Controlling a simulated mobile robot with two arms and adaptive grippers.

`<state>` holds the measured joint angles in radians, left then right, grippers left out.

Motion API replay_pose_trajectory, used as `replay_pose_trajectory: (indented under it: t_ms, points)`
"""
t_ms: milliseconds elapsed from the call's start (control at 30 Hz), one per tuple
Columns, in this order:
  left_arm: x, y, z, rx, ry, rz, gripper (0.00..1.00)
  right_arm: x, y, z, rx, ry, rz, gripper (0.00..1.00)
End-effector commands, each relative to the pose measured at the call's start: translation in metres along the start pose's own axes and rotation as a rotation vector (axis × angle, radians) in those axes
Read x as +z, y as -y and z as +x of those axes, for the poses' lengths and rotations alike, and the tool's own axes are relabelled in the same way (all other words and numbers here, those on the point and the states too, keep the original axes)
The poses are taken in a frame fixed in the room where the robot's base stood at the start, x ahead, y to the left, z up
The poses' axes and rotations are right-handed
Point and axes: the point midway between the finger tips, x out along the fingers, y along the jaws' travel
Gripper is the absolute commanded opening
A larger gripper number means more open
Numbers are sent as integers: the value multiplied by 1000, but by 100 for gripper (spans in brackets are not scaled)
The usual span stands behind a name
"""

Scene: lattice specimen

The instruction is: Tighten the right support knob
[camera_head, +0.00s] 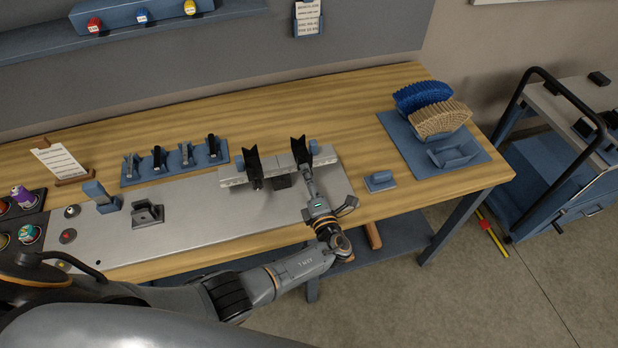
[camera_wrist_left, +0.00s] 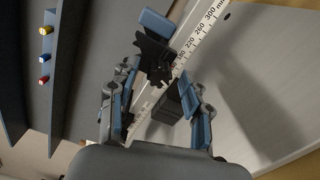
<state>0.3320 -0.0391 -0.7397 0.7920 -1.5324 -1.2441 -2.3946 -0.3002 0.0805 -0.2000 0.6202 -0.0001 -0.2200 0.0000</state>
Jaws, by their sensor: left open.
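My right gripper is not in view.
The left black support (camera_head: 253,168) stands on the same bar. A dark block (camera_head: 282,181) sits between the supports. A blue mat (camera_head: 391,122) with curved blue and tan specimens lies at right, a small blue block (camera_head: 380,178) nearer.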

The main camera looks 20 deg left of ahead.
Motion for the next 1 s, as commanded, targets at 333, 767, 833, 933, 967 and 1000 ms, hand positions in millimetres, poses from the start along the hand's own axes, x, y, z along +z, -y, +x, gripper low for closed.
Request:
replay_pose_trajectory:
  t_ms: [333,767,833,933,967,1000]
  points:
    - [0,1,-39,-3,0,-3,48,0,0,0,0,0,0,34]
    - [0,0,-113,-1,0,-1,48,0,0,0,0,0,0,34]
    - [0,0,-118,-1,-1,0,48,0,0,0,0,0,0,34]
    - [0,0,-120,0,-1,0,48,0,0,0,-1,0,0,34]
    - [0,0,-120,0,-1,0,48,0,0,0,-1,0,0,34]
    - [0,0,-120,0,-1,0,48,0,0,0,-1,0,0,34]
